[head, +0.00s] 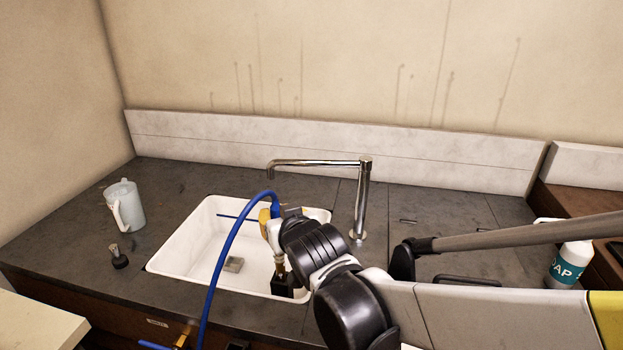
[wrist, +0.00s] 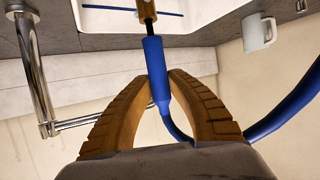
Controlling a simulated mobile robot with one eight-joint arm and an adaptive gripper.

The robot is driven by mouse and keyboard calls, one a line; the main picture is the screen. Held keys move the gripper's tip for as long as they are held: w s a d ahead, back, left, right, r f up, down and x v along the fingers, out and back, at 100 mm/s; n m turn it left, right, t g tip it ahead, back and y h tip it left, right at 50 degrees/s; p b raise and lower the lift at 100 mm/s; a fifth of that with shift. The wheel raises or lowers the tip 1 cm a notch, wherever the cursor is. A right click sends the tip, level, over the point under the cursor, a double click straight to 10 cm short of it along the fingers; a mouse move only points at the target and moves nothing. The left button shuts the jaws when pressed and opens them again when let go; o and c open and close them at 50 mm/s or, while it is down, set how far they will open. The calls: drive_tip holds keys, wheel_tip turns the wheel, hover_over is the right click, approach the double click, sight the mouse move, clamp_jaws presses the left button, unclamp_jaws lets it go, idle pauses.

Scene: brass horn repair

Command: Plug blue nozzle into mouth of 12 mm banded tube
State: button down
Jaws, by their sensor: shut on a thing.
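My gripper (wrist: 160,84) is shut on the blue nozzle (wrist: 154,60), with one tan ridged finger on each side of it. A blue hose (wrist: 279,118) trails from the nozzle's near end; the hose also arches down past the sink's front in the head view (head: 217,270). Beyond the nozzle's far end, a narrow dark section lines up with a brass-coloured tube (wrist: 147,8) at the top edge of the wrist view. I cannot tell whether the tip is inside the tube's mouth. In the head view, my gripper (head: 267,222) is over the sink, partly hidden by my arm.
A white sink (head: 185,243) holds a dark block (head: 284,284) and a thin blue rod (head: 236,218). A chrome faucet (head: 363,200) reaches across behind my gripper. A pale jug (head: 126,206) and small dark brush (head: 119,260) stand left. A white bottle (head: 570,264) stands right.

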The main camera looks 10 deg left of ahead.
drive_tip(key=shift+f+b, duration=0.8)
drive_tip(key=shift+f, duration=0.3)
drive_tip(key=c, duration=1.2)
unclamp_jaws()
drive_tip(key=shift+c, duration=0.2)
drive_tip(key=shift+s, duration=0.1)
drive_tip(key=v, duration=1.2)
drive_tip(key=s+d+f+m+g+h, duration=0.1)
drive_tip(key=s+d+f+m+h, duration=0.1)
drive_tip(key=d, duration=0.7)
drive_tip(key=s+d+f+m+g+h, duration=0.2)
drive_tip(key=s+d+f, duration=0.2)
drive_tip(key=d, duration=0.6)
drive_tip(key=s+d+f+m+g+h, duration=0.1)
drive_tip(key=s+d+f+h, duration=0.1)
drive_tip(key=d, duration=0.8)
drive_tip(key=shift+s+f+m+g+h, duration=0.35)
drive_tip(key=shift+s+f, duration=0.45)
drive_tip(key=shift+s, duration=0.3)
